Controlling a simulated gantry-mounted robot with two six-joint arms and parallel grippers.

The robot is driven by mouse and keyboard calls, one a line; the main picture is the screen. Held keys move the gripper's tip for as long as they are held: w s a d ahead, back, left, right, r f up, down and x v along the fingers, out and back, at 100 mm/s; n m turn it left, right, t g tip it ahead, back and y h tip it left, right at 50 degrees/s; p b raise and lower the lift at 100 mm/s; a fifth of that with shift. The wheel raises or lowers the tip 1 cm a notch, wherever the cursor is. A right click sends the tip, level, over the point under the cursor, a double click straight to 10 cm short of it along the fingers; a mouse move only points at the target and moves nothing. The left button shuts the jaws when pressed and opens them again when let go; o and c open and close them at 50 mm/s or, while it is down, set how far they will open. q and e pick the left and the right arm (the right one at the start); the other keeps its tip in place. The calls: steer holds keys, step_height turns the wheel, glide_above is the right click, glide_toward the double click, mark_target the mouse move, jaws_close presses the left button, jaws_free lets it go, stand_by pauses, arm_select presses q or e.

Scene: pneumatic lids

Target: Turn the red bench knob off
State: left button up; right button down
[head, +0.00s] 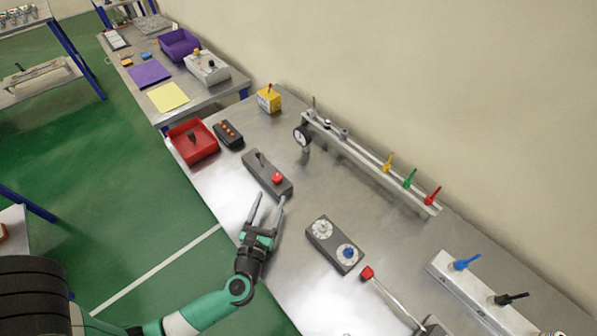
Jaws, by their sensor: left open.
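A red knob (277,178) sits on the near end of a dark grey box (264,169) on the metal bench. The same box has a small dark lever at its far end. My left gripper (270,200) is open and empty. Its two fingertips point toward the near end of that box, just short of the red knob in the picture. I cannot tell whether a fingertip touches the box. My right gripper is not in view.
A grey box with two dials (335,244) and a red-ended lever (367,273) are to the right. A rail with yellow, green and red handles (365,158) runs along the wall side. A red tray (193,143) and a black button box (229,134) lie beyond.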

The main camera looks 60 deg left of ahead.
mark_target(277, 178)
arm_select(q)
steer(key=shift+s+a, duration=0.15)
steer(key=shift+s, duration=0.1)
steer(key=x, duration=1.1)
steer(key=shift+w+a+b, duration=0.15)
steer(key=shift+w+b, duration=0.2)
steer(key=shift+c, duration=0.3)
jaws_close()
